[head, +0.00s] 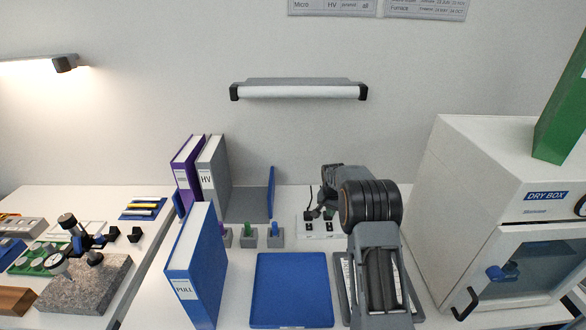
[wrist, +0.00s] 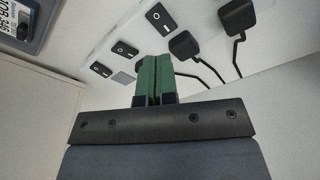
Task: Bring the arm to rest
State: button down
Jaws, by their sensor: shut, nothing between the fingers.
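My arm (head: 371,207) rises at the right of centre in the head view, between the blue tray and the dry box, folded at a dark ringed joint. Its far end points toward the back wall, and the fingers cannot be made out there. In the wrist view my gripper (wrist: 153,80) shows two green fingers pressed together with nothing between them. They are in front of a white power strip (wrist: 134,38); I cannot tell the gap between them.
The dry box (head: 490,180) stands close on my arm's right, with a green object (head: 564,115) on top. A blue tray (head: 291,290) and upright PULL binder (head: 196,268) are on its left. Black plugs (wrist: 188,44) with cables sit in the strip. A wall lamp (head: 299,91) hangs above.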

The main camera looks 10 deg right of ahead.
jog(key=s+a+r+n+t, duration=0.1)
jog(key=s+a+r, duration=0.3)
jog(key=s, duration=0.6)
jog(key=s+a+r+n+t, duration=0.1)
jog(key=s+a+r+n, duration=0.3)
jog(key=s+r, duration=0.4)
jog(key=s+a+r+n+t+y, duration=0.1)
jog(key=s+a+r+n, duration=0.2)
jog(key=s, duration=1.1)
notch_tip(320, 180, up, 3)
jog(key=shift+s+a+r, duration=0.15)
jog(key=shift+s+a, duration=0.05)
jog(key=shift+a, duration=0.55)
